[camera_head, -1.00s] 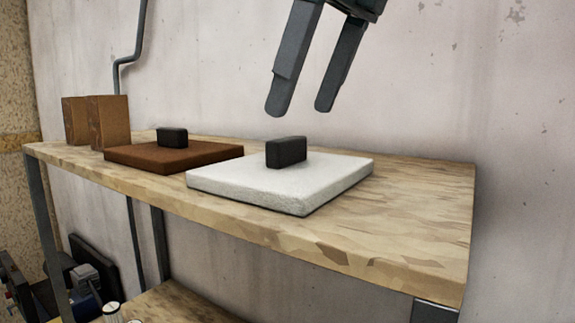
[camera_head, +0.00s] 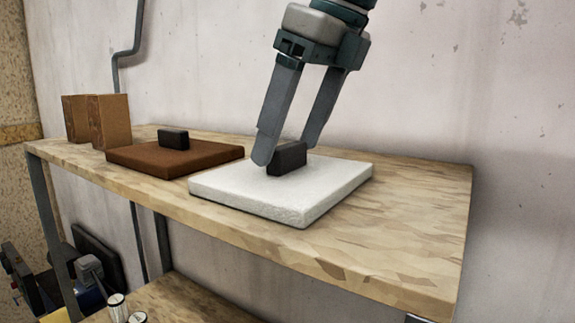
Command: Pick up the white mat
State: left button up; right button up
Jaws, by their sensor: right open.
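The white mat (camera_head: 300,197) lies flat on the wooden shelf top, a thick square slab with a black block-shaped handle (camera_head: 290,157) standing at its middle. My right gripper (camera_head: 285,155) points down over the mat with its two fingers spread. One finger is at the left front of the black handle and the other is behind it, its tip partly hidden. I cannot tell whether either finger touches the handle. My left gripper is not in view.
A brown mat (camera_head: 125,157) with its own black handle (camera_head: 173,139) lies just left of the white mat. Brown blocks (camera_head: 112,121) stand at the far left. The shelf (camera_head: 400,215) is bare to the right, with the wall close behind.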

jog(key=shift+f, duration=0.15)
dwell(0.3)
jog(key=c, duration=1.5)
jog(key=shift+c, duration=0.4)
jog(key=shift+r, duration=0.25)
